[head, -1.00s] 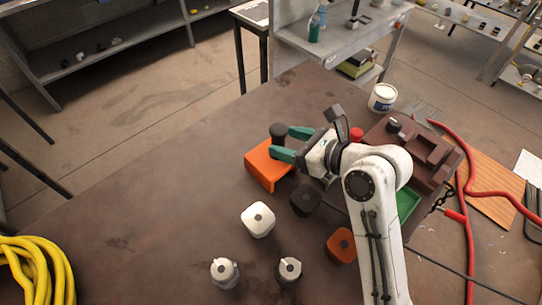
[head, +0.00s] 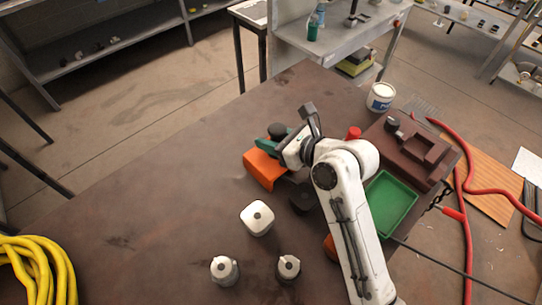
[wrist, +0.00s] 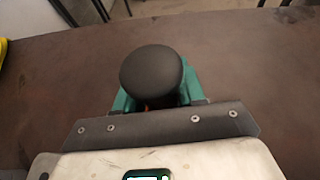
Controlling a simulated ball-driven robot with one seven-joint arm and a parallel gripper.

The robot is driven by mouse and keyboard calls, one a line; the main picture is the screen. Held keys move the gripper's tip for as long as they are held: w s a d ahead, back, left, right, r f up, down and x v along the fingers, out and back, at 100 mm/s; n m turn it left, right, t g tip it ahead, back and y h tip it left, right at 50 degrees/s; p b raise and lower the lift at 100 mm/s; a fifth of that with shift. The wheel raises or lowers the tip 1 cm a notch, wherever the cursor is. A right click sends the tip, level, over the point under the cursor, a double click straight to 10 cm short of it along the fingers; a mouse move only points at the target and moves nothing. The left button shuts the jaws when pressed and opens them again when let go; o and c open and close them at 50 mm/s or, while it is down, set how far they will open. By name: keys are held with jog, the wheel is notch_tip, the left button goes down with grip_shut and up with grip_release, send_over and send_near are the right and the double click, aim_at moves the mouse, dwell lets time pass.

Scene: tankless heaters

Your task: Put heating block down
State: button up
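An orange block (head: 264,171) stands on the brown table. A black round knob (head: 277,130) shows at its far side, and I cannot tell whether the two are joined. No label shows which thing is the heating block. My gripper (head: 275,140) reaches over the orange block, with its teal fingers at the knob. In the wrist view the knob (wrist: 152,73) lies between the fingers and hides their inner faces. I cannot tell whether they press on it. A sliver of orange shows below the knob there.
A white block (head: 257,217), a dark block (head: 302,199) and two grey knobbed pieces (head: 224,270) (head: 288,268) stand nearby. A green tray (head: 388,203) and a brown fixture (head: 425,150) are at right. Yellow cable (head: 38,270) lies at left. The table's left middle is clear.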

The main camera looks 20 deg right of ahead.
aim_at(272, 129)
grip_shut()
jog(key=shift+r, duration=0.15)
dwell(0.4)
jog(key=shift+r, duration=0.3)
notch_tip(272, 129, up, 2)
jog(key=shift+r, duration=0.15)
jog(key=r+p+v, duration=0.1)
jog(key=p+v, duration=0.2)
jog(key=v, duration=0.5)
jog(key=w+r+p+v, duration=0.1)
jog(key=r+p+v, duration=0.1)
jog(key=v, duration=0.6)
jog(key=shift+r+p, duration=0.4)
jog(key=shift+p, duration=0.4)
